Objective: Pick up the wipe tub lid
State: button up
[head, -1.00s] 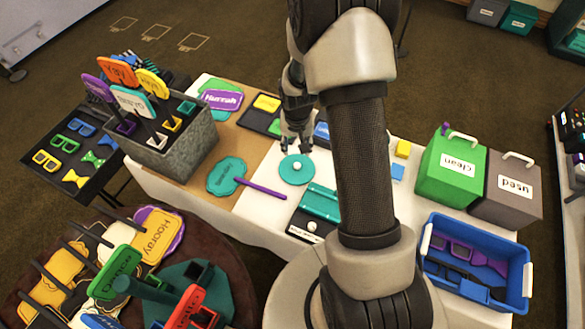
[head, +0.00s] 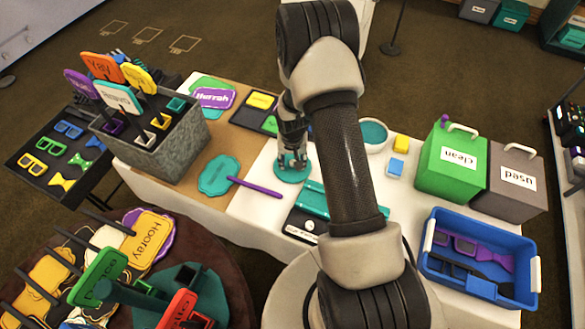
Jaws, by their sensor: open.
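The wipe tub lid is a round teal disc (head: 290,174) lying flat on the white part of the table, with its pale centre knob now hidden. My gripper (head: 292,160) is directly over the lid, pointing down, fingers open around where the knob was seen. I cannot tell whether the fingers touch it. A round white tub (head: 374,148) with teal inside stands open at the back, right of my arm and partly hidden by it.
A teal paddle sign with a purple handle (head: 254,187) lies left of the lid. A teal-and-black item (head: 312,200) lies in front of it.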

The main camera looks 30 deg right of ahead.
jog(key=shift+c, duration=0.5)
grip_shut()
